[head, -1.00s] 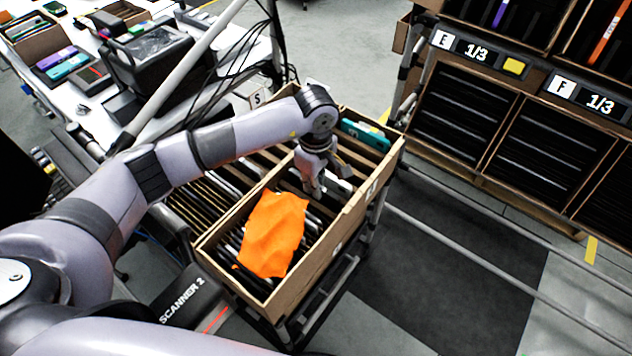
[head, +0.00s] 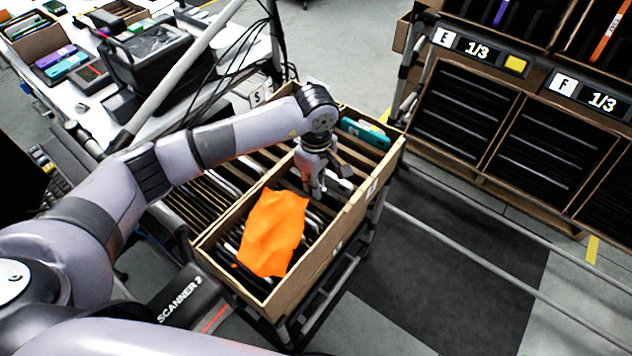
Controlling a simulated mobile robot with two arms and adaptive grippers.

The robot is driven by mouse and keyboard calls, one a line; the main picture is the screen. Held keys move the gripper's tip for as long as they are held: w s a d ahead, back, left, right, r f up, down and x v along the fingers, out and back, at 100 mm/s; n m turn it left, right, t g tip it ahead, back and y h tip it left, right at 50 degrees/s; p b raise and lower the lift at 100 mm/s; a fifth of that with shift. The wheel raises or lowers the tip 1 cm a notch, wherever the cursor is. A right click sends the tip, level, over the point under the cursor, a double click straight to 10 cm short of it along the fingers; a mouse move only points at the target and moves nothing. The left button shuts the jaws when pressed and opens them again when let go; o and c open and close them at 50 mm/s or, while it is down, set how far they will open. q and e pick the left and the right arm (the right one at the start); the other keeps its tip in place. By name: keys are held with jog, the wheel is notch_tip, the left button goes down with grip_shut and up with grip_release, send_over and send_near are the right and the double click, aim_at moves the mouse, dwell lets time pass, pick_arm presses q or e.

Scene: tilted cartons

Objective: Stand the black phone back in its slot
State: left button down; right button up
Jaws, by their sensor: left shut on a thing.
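My left gripper (head: 317,184) points down into the slotted cardboard carton (head: 318,272). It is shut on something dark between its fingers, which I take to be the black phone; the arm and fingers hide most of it. I cannot tell how upright it is or whether it sits within a slot. White-edged items stand in slots close to the gripper. My right gripper is not in view.
An orange cloth (head: 272,235) lies over the near slots of the carton. A teal phone (head: 365,133) stands at the carton's far end. A rack (head: 470,120) of slotted bins is at the right. A cluttered white table is at the upper left.

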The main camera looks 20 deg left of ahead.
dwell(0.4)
pick_arm(q)
jog(key=c, duration=1.5)
grip_release()
jog(key=shift+c, duration=0.2)
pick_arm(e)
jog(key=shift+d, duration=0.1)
pick_arm(q)
notch_tip(320, 180, up, 12)
jog(key=shift+r, duration=0.1)
